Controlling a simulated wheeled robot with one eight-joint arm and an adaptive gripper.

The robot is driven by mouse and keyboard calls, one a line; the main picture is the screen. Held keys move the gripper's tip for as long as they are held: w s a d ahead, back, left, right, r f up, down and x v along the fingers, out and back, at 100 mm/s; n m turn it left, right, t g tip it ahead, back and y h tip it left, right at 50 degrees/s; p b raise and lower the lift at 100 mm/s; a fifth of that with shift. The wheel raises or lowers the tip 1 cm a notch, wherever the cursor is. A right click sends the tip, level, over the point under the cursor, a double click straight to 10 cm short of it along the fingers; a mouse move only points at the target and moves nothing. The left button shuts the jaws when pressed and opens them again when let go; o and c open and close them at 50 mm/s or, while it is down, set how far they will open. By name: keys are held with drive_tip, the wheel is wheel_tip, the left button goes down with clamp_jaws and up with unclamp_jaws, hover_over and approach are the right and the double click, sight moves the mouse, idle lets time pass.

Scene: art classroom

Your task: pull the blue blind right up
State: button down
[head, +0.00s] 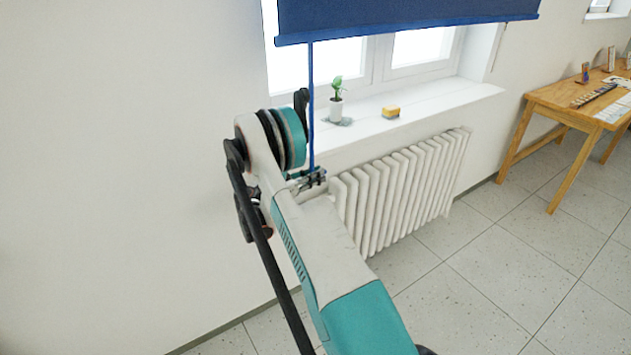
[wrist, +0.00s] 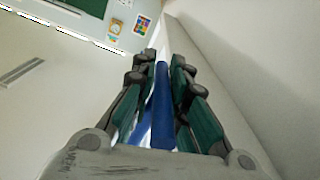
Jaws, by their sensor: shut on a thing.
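The blue blind (head: 400,14) hangs over the upper part of the window in the head view. Its lower edge is above the sill, and its top is out of the frame. A blue pull strap (head: 311,95) runs straight down from the left part of that edge. My gripper (head: 313,178) is at the strap's lower end, below sill height and left of the radiator. In the wrist view, my gripper (wrist: 162,65) is shut on the blue strap (wrist: 161,112), which runs between the two fingers. The strap's very end is hidden.
A potted plant (head: 336,103) and a yellow sponge-like block (head: 390,112) stand on the white sill (head: 440,100). A white radiator (head: 405,190) is below it, close to my gripper. A wooden table (head: 560,105) stands at the right. The floor between is clear.

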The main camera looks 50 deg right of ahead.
drive_tip(key=shift+w, duration=0.2)
drive_tip(key=c, duration=1.8)
unclamp_jaws()
drive_tip(key=shift+o, duration=1)
drive_tip(key=shift+w+f, duration=0.1)
drive_tip(key=shift+f, duration=0.05)
drive_tip(key=v, duration=1.2)
